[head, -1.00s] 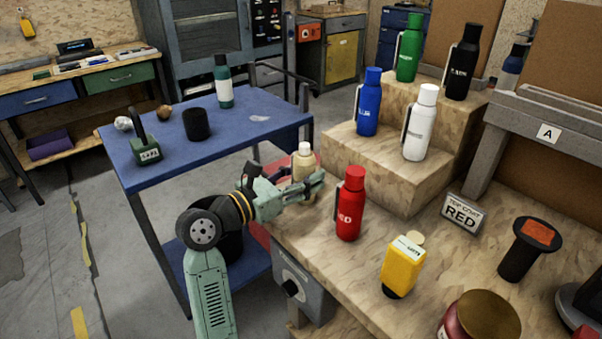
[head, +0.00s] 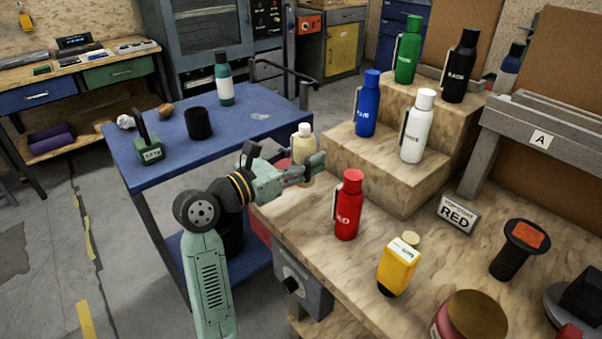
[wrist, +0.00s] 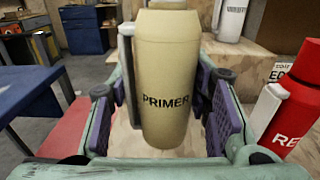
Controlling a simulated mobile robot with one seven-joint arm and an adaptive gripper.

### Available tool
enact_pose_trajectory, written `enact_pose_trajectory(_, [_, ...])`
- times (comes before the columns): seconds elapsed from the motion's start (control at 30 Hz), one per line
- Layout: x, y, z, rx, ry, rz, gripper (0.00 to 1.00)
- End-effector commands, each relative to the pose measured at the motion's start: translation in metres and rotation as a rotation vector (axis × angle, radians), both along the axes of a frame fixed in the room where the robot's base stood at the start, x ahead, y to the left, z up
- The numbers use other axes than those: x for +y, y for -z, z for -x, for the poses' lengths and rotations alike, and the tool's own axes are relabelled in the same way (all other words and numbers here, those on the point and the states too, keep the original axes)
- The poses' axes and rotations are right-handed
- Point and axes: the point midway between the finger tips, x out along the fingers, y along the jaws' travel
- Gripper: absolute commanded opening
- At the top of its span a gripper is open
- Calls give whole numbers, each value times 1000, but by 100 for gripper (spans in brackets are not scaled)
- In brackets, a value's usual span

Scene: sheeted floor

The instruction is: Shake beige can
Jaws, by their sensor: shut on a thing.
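The beige can (head: 304,145), with a pale cap, is upright at the left edge of the wooden workbench (head: 300,215). In the wrist view the beige can (wrist: 165,85) fills the middle and reads PRIMER; its top is cut off. My gripper (head: 305,168) is shut on the can, with a purple-padded finger on each side in the wrist view. The fingers hide the can's lower part in the head view. Whether its base clears the bench is hard to tell.
A red bottle (head: 348,205) stands close to the right of my gripper. A yellow container (head: 398,268) is nearer the front. Blue (head: 367,105) and white (head: 417,128) bottles stand on the wooden steps behind. A blue table (head: 240,135) is at the left.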

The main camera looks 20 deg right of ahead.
Motion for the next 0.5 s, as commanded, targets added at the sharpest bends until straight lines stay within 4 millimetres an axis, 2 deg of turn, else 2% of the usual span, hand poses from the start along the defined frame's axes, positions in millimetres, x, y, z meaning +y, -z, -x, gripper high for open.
enact_pose_trajectory(0.2, [0,-36,0,-4,0,0,35])
enact_pose_trajectory(0.5, [0,-74,0,-4,0,0,35])
